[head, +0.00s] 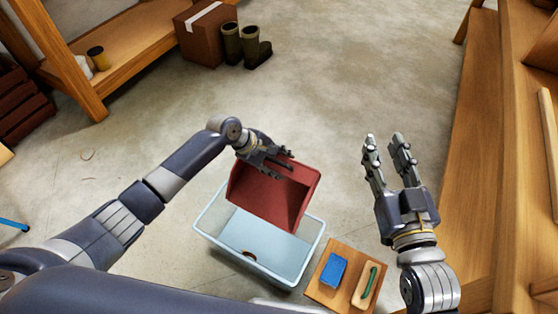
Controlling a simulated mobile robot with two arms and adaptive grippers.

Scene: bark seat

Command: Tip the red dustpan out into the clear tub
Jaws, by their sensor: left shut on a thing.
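The red dustpan (262,196) is held above the back part of the clear tub (310,262). It is tilted, with its open hollow facing me. My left gripper (287,163) is shut on the dustpan at its far upper edge. The tub stands on the floor with a pale blue inside, and a small brown thing (249,254) lies near its front left. The dustpan hides the tub's back part. My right gripper (384,143) is open and empty, to the right of the dustpan and apart from it.
A small wooden board (323,288) right of the tub bears a blue sponge (334,270) and a brush with a green handle (370,283). A wooden bench (470,170) runs along the right. A cardboard box (205,35) and dark boots (246,47) stand at the back. The middle floor is clear.

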